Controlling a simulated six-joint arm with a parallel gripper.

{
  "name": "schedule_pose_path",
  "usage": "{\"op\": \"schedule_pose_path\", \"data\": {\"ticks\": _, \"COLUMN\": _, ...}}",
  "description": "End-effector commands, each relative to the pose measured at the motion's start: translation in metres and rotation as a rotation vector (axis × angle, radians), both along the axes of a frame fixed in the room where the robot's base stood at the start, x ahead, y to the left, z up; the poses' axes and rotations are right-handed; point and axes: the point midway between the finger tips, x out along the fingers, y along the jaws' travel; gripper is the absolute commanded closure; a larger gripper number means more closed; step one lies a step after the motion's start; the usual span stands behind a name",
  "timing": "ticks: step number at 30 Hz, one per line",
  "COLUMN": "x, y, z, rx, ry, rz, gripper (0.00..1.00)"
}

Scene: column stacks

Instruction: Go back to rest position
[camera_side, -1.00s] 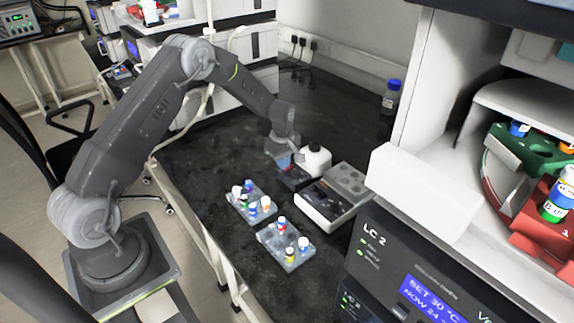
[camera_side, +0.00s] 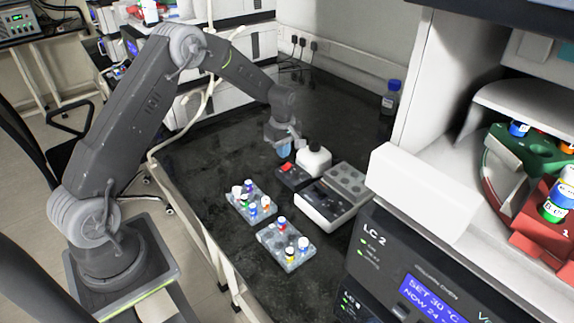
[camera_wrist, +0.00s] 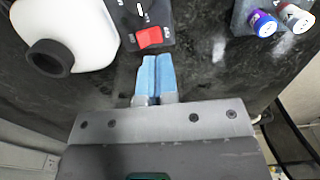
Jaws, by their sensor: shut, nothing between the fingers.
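My gripper (camera_side: 284,149) is shut and empty, with its light blue fingers pointing down above the dark bench. In the wrist view my gripper (camera_wrist: 154,78) shows its two blue fingers pressed together. Just beyond the fingertips is a small dark device with a red switch (camera_wrist: 149,37). In the side view the red switch (camera_side: 287,167) is now uncovered, to the right of and below the fingers.
A white bottle (camera_side: 314,160) stands beside the switch device, and a white-grey instrument (camera_side: 328,212) is in front of it. Two vial racks (camera_side: 240,212) (camera_side: 271,239) hold several capped vials. A blue-capped bottle (camera_side: 391,101) stands at the back. The bench left of my gripper is clear.

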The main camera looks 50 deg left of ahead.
Motion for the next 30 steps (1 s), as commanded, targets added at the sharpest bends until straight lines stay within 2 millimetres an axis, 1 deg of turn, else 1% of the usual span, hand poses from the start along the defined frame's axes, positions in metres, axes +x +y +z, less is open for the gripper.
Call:
{"op": "schedule_pose_path", "data": {"ticks": 9, "x": 0.0, "y": 0.0, "z": 0.002, "rx": 0.0, "ry": 0.0, "rz": -0.001, "gripper": 1.0}}
{"op": "schedule_pose_path", "data": {"ticks": 11, "x": 0.0, "y": -0.002, "z": 0.007, "rx": 0.002, "ry": -0.005, "rz": -0.011, "gripper": 1.0}}
{"op": "schedule_pose_path", "data": {"ticks": 13, "x": -0.002, "y": -0.006, "z": 0.019, "rx": 0.006, "ry": -0.017, "rz": -0.044, "gripper": 1.0}}
{"op": "schedule_pose_path", "data": {"ticks": 14, "x": -0.003, "y": -0.009, "z": 0.028, "rx": 0.009, "ry": -0.025, "rz": -0.066, "gripper": 1.0}}
{"op": "schedule_pose_path", "data": {"ticks": 17, "x": -0.012, "y": -0.025, "z": 0.066, "rx": 0.024, "ry": -0.06, "rz": -0.176, "gripper": 1.0}}
{"op": "schedule_pose_path", "data": {"ticks": 18, "x": -0.018, "y": -0.033, "z": 0.085, "rx": 0.032, "ry": -0.077, "rz": -0.231, "gripper": 1.0}}
{"op": "schedule_pose_path", "data": {"ticks": 20, "x": -0.029, "y": -0.045, "z": 0.111, "rx": 0.045, "ry": -0.102, "rz": -0.32, "gripper": 1.0}}
{"op": "schedule_pose_path", "data": {"ticks": 21, "x": -0.038, "y": -0.053, "z": 0.128, "rx": 0.055, "ry": -0.118, "rz": -0.382, "gripper": 1.0}}
{"op": "schedule_pose_path", "data": {"ticks": 23, "x": -0.053, "y": -0.065, "z": 0.151, "rx": 0.07, "ry": -0.141, "rz": -0.47, "gripper": 1.0}}
{"op": "schedule_pose_path", "data": {"ticks": 24, "x": -0.064, "y": -0.074, "z": 0.165, "rx": 0.081, "ry": -0.156, "rz": -0.529, "gripper": 1.0}}
{"op": "schedule_pose_path", "data": {"ticks": 26, "x": -0.081, "y": -0.085, "z": 0.184, "rx": 0.099, "ry": -0.179, "rz": -0.618, "gripper": 1.0}}
{"op": "schedule_pose_path", "data": {"ticks": 27, "x": -0.093, "y": -0.093, "z": 0.196, "rx": 0.111, "ry": -0.193, "rz": -0.676, "gripper": 1.0}}
{"op": "schedule_pose_path", "data": {"ticks": 29, "x": -0.113, "y": -0.103, "z": 0.212, "rx": 0.132, "ry": -0.216, "rz": -0.764, "gripper": 1.0}}
{"op": "schedule_pose_path", "data": {"ticks": 30, "x": -0.126, "y": -0.11, "z": 0.221, "rx": 0.146, "ry": -0.231, "rz": -0.822, "gripper": 1.0}}
